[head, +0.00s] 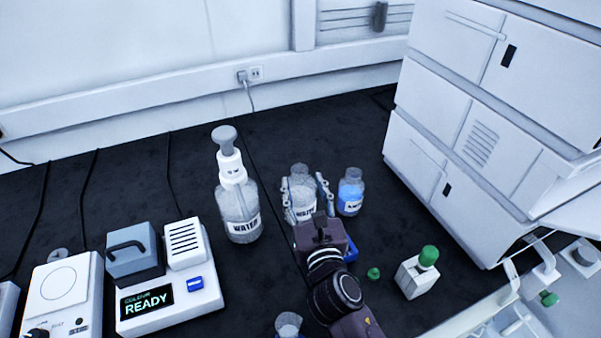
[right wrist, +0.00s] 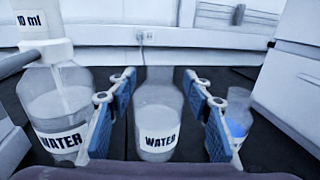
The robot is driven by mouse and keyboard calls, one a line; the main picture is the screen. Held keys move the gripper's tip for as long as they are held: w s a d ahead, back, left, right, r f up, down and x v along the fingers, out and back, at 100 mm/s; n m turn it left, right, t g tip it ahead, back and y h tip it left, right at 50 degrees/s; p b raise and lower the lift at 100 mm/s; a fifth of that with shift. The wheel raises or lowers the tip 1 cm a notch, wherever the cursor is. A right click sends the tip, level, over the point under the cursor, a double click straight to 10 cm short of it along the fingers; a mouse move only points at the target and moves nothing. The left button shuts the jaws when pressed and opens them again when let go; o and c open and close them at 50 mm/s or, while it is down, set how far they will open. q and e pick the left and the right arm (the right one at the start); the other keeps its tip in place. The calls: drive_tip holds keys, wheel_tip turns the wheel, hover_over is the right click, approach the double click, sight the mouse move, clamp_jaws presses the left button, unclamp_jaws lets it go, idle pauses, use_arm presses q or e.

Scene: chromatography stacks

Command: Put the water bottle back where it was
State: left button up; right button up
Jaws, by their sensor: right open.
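The clear water bottle (head: 301,174) stands upright on the dark bench, with no cap showing. In the right wrist view the bottle (right wrist: 158,102) carries a "WATER" label. My right gripper (head: 306,192) is open, with one finger on each side of the bottle. In the right wrist view gaps show between both blue finger pads and the glass. A larger dispenser bottle (head: 239,208), also labelled "WATER", stands to the left with a grey-topped "10 ml" pump head. My left gripper is not in view.
A bottle of blue liquid (head: 350,193) stands close on the right. A device reading "READY" (head: 165,285) is at the lower left. A green-capped container (head: 420,272) and a loose green cap (head: 373,273) lie right of my arm. A white instrument stack (head: 455,145) fills the right.

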drive_tip(key=s+d, duration=0.1)
drive_tip(key=s, duration=0.6)
drive_tip(key=shift+s+d, duration=0.25)
drive_tip(key=shift+s, duration=0.1)
